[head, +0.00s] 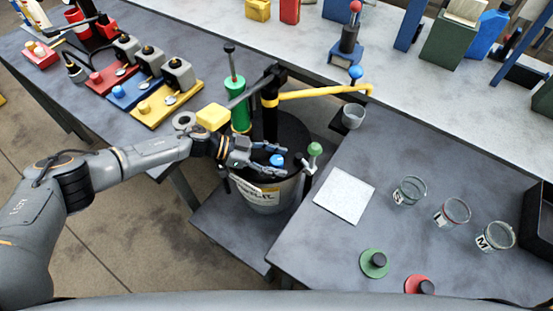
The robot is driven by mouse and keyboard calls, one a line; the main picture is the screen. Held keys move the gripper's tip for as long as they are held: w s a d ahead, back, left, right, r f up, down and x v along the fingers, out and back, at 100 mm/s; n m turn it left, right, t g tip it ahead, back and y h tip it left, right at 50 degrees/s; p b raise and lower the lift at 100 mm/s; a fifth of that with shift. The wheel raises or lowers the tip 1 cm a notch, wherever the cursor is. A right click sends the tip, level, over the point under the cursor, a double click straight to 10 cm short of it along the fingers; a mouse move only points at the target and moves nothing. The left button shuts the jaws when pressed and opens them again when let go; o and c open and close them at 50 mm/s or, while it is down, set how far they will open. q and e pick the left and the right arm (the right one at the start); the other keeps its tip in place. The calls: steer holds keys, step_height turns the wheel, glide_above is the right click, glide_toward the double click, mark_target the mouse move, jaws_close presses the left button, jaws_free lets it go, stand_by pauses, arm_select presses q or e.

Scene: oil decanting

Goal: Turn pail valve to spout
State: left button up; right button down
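The pail (268,197) is a light bucket with a printed label and a dark top, standing in the gap between two grey tables. A black post rises from it and carries a yellow spout pipe (320,94) reaching right. A blue ball knob (277,160) shows at the pail's top. A green ball knob (315,149) stands on a lever at the pail's right side. I cannot tell which knob belongs to the valve. My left gripper (279,159) is over the pail, fingers apart around the blue knob; contact is unclear. My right gripper is out of view.
A green pump cylinder (239,105) stands behind my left gripper. A grey cup (353,116) hangs near the spout end. Several glass jars, including one (409,191), a white pad (344,194) and a green lid (374,263) lie on the right table.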

arm_select(q)
steer(key=shift+a, duration=0.2)
steer(key=v, duration=1.1)
steer(key=shift+a+r, duration=0.15)
steer(key=shift+a, duration=0.15)
steer(key=shift+s, duration=0.1)
